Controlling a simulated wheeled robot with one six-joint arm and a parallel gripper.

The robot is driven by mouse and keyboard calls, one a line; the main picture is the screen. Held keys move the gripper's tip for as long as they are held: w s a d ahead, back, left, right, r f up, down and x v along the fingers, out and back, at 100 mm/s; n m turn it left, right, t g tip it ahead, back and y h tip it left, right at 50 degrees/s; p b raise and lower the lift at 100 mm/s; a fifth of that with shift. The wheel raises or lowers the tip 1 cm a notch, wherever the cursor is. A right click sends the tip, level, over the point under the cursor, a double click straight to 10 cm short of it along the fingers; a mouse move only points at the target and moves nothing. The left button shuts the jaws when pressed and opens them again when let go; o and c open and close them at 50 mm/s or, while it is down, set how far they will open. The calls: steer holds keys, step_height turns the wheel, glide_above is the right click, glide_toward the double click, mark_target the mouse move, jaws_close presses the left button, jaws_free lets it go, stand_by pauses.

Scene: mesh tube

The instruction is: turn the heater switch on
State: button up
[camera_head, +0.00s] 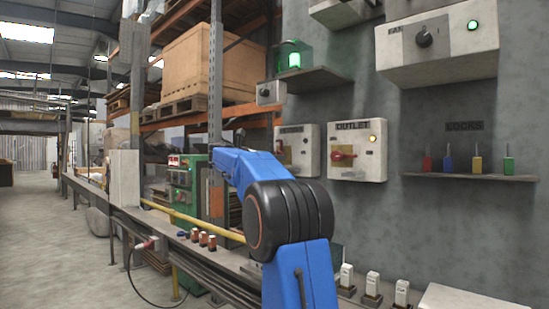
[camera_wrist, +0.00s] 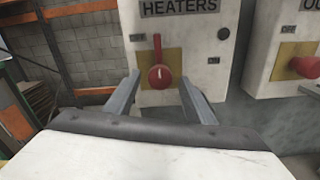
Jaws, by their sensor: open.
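The heater switch is a grey-white box (camera_wrist: 205,47) labelled HEATERS, with a red rotary handle (camera_wrist: 160,76) on a yellow plate. The handle's narrow lever points up in the wrist view. A small label sits at its upper left and another at its right; the round lamp (camera_wrist: 223,33) looks dark. In the head view the box (camera_head: 302,150) is on the wall beyond my blue arm. My gripper (camera_wrist: 159,77) is open, its two fingers on either side of the handle with gaps visible. I cannot tell whether it touches. The head view hides the gripper behind my arm.
The similar OUTLET box (camera_head: 358,150), with a red handle and a lit yellow lamp, is close on the right. A shelf (camera_head: 468,177) with several coloured locks is farther right. A bench (camera_head: 200,250) with small items runs below. An orange rack (camera_wrist: 80,11) is to the left.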

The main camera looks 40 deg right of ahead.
steer(key=shift+d, duration=0.6)
steer(key=c, duration=1.1)
steer(key=shift+o, duration=0.2)
steer(key=shift+m, duration=8.9)
